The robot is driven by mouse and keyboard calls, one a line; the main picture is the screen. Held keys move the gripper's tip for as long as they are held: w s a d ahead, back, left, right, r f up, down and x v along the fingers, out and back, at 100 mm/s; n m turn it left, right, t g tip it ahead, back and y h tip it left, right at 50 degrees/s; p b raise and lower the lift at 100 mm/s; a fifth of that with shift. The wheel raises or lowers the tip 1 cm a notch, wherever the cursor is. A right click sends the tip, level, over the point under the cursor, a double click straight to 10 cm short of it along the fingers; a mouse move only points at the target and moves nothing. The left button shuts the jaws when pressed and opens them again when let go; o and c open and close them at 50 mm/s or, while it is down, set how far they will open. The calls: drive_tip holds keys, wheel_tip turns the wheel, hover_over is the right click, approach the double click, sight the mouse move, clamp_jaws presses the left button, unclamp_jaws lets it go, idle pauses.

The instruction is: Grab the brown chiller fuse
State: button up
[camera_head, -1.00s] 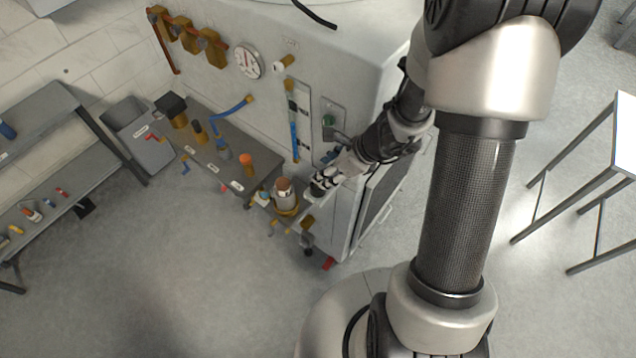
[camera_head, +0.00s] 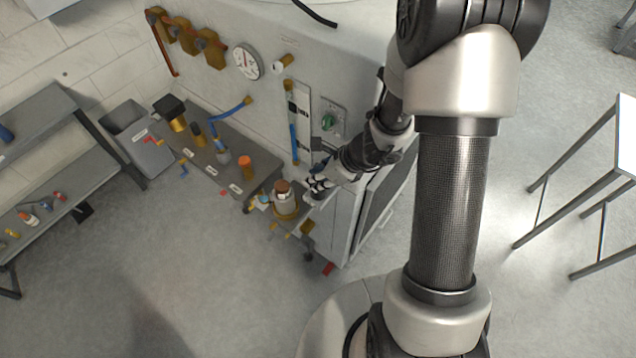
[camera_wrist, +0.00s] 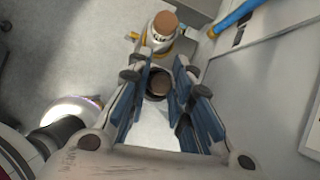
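My gripper (camera_head: 318,187) is at the front corner of the white machine, just right of a white cylinder with a brown top (camera_head: 284,196). In the wrist view my gripper (camera_wrist: 160,100) is open, with its blue-padded fingers spread to either side. A round dark-rimmed piece with a brown face (camera_wrist: 160,83) shows between the fingers, near their tips. It may be the brown chiller fuse, but I cannot tell for sure, nor whether the fingers touch it. The brown-topped cylinder (camera_wrist: 165,23) stands beyond the fingertips. The round piece is hidden in the head view.
The white machine (camera_head: 350,225) borders my gripper on the right. A grey bench (camera_head: 205,165) with several fittings lies to the left, with a grey bin (camera_head: 150,160) and shelves (camera_head: 55,185) beyond.

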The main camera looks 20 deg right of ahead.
drive_tip(key=c, duration=0.4)
drive_tip(key=shift+o, duration=0.2)
drive_tip(key=shift+r, duration=0.1)
